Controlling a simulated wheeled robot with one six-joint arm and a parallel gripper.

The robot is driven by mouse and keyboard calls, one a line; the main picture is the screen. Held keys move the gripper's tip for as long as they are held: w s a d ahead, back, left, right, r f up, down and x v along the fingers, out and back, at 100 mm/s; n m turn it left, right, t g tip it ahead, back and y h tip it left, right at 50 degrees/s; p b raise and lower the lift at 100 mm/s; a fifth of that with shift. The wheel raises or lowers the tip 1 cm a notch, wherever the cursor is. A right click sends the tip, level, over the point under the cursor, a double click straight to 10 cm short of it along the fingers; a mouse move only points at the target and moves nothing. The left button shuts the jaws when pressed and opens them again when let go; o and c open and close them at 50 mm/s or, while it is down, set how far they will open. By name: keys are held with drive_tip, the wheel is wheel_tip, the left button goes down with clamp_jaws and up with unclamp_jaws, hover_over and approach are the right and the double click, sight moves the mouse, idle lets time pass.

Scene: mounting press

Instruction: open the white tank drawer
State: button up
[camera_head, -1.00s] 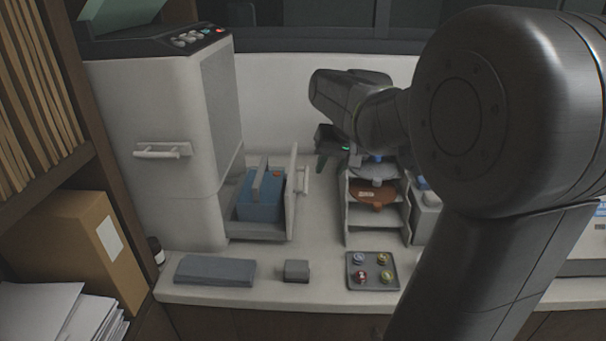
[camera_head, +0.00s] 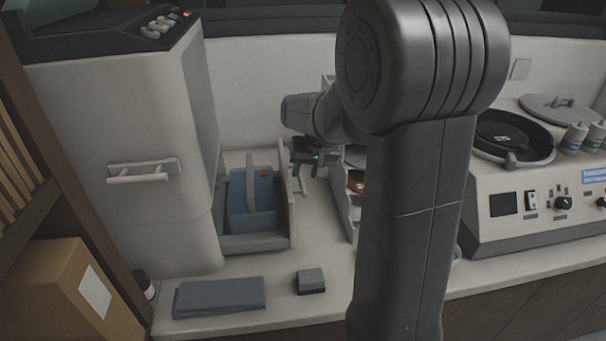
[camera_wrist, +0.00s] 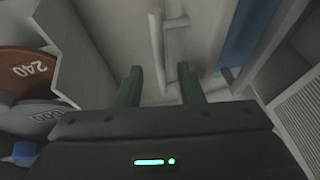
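The white tank drawer (camera_head: 256,242) stands pulled out from the right side of the tall white machine (camera_head: 150,130), with a blue tank (camera_head: 252,195) inside. Its front panel faces right and carries a white bar handle, clearest in the wrist view (camera_wrist: 157,45). My gripper (camera_head: 304,178) is beside this front panel, at its handle side. In the wrist view its two green fingers (camera_wrist: 160,84) are apart, and the lower end of the handle shows between them. I see no finger closed on the handle. In the head view, my gripper partly hides the handle.
A rack (camera_head: 354,215) with discs is close to the right of my gripper. The wrist view shows a brown disc marked 240 (camera_wrist: 30,70). A polishing machine (camera_head: 530,215) stands right.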

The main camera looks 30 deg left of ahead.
drive_tip(key=shift+x, duration=1.4)
clamp_jaws()
drive_tip(key=w+d+b, duration=0.1)
drive_tip(key=w+d, duration=0.2)
drive_tip(key=d, duration=0.1)
drive_tip(key=shift+w, duration=0.2)
unclamp_jaws()
drive_tip(key=v, duration=1.3)
drive_tip(key=shift+r, duration=0.4)
